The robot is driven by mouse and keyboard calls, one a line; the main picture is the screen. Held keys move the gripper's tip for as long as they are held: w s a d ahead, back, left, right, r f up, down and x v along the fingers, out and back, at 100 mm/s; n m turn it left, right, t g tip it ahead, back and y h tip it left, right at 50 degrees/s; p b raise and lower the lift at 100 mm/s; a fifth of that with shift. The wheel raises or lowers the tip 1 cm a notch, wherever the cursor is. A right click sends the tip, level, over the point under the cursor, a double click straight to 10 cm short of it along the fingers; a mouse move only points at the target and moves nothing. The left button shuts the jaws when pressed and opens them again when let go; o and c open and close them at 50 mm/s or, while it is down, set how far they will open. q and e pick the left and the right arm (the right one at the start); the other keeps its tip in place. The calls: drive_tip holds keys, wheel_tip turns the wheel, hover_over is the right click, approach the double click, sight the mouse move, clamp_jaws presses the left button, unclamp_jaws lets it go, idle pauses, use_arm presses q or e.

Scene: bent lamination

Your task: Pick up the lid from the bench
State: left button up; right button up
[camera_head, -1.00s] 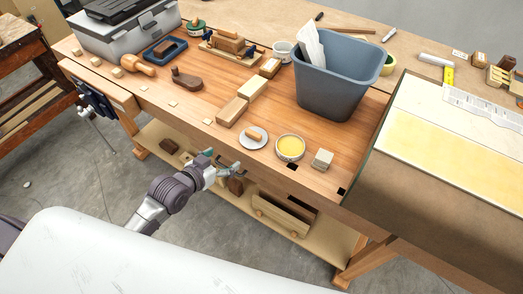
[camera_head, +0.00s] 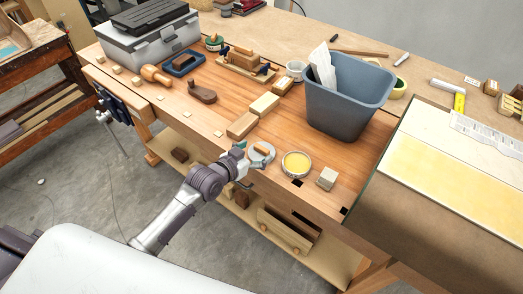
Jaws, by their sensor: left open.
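The lid, a round pale grey disc (camera_head: 267,158), lies flat near the front edge of the bench (camera_head: 225,100). A small wooden piece (camera_head: 262,149) sits on top of it. An open round tin with yellow contents (camera_head: 296,164) stands just right of the lid. My left gripper (camera_head: 245,163) is open at the bench's front edge, at the near left side of the lid, and overlaps part of it in the picture. I cannot tell whether it touches the lid. My right gripper is not in view.
Two wooden blocks (camera_head: 264,104) lie behind the lid. A small pale block (camera_head: 327,178) stands right of the tin, and a blue-grey bin (camera_head: 345,105) stands behind it. A mallet (camera_head: 155,75) and toolbox (camera_head: 150,42) are at the far left.

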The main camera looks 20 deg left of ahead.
sight(261, 149)
use_arm(q)
drive_tip(key=x, duration=0.4)
drive_tip(key=shift+f, duration=0.1)
drive_tip(key=shift+a, duration=0.1)
drive_tip(key=shift+c, duration=0.2)
drive_tip(key=c, duration=1.1)
